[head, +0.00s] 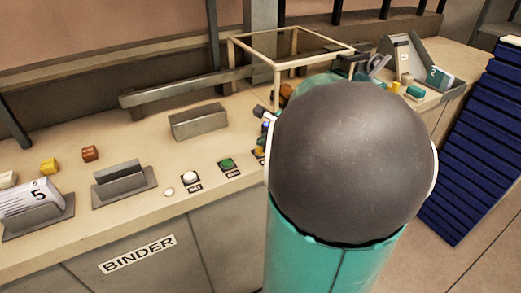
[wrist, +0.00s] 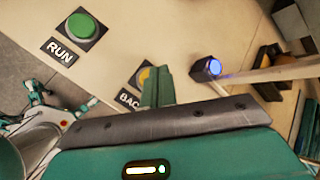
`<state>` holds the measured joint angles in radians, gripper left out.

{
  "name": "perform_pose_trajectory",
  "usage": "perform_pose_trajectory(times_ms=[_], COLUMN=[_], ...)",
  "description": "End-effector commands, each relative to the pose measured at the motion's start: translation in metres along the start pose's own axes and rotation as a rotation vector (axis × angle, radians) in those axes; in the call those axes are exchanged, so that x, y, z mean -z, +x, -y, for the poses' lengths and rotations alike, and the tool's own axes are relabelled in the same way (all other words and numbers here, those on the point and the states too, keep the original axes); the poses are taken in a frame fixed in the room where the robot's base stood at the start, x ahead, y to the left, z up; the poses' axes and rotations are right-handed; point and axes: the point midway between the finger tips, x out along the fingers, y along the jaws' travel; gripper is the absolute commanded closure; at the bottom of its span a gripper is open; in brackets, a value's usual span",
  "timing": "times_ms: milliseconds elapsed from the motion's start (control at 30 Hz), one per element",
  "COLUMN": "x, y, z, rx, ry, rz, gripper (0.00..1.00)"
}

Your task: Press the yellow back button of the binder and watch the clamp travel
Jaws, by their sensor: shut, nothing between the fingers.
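The yellow back button (wrist: 144,77) shows in the wrist view, partly covered by my gripper (wrist: 158,84), with part of its label (wrist: 128,99) readable. My gripper's green fingers are shut, empty, and overlap the button's right side; I cannot tell if they touch it. In the head view a sliver of the yellow button (head: 258,152) shows beside my arm, and the gripper is hidden behind the arm. The binder (head: 137,254) is the labelled beige bench. A grey block (head: 198,121) lies on its top; I cannot tell whether it is the clamp.
The green RUN button (wrist: 82,27) is left of my gripper in the wrist view. A white button (head: 190,178) sits farther left in the head view. A blue-lit part (wrist: 207,68) and an open beige frame (head: 290,52) stand nearby. A grey holder (head: 123,182) is at left.

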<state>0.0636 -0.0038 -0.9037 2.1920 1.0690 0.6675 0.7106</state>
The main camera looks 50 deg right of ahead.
Motion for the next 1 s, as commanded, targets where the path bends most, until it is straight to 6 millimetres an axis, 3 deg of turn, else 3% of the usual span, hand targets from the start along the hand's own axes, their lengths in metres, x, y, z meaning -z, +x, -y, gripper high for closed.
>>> perform_pose_trajectory(times_ms=[1000], x=[0.0065], y=[0.0088], z=[-0.0066], rx=[-0.001], ry=[0.0], rz=[-0.001], gripper=[1.0])
